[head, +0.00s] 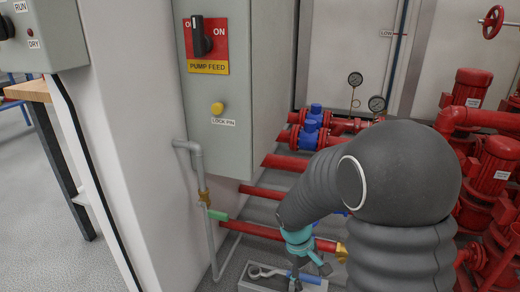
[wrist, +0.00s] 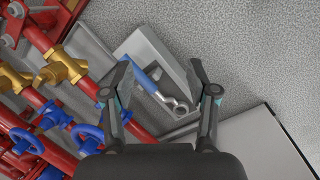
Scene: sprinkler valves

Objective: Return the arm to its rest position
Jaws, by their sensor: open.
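My arm, a dark grey jointed sleeve, fills the lower right of the head view. My gripper (head: 305,272) hangs from its end, teal and black, low in the picture. In the wrist view my gripper (wrist: 158,85) shows two black fingers spread wide apart with nothing between them touching. Beyond the fingers lies a light grey tray (wrist: 140,42) holding a wrench with a blue handle (wrist: 148,78). In the head view the tray (head: 250,284) and part of the wrench (head: 262,271) show beside and behind the gripper, partly hidden by it.
A grey panel (head: 215,150) with a PUMP FEED switch (head: 202,38) and yellow LOCK PIN knob (head: 217,108) stands left. Red pipes with blue valves (head: 312,128) run behind my arm; red pumps (head: 492,165) stand right. Grey floor (wrist: 250,45) is open beside the tray.

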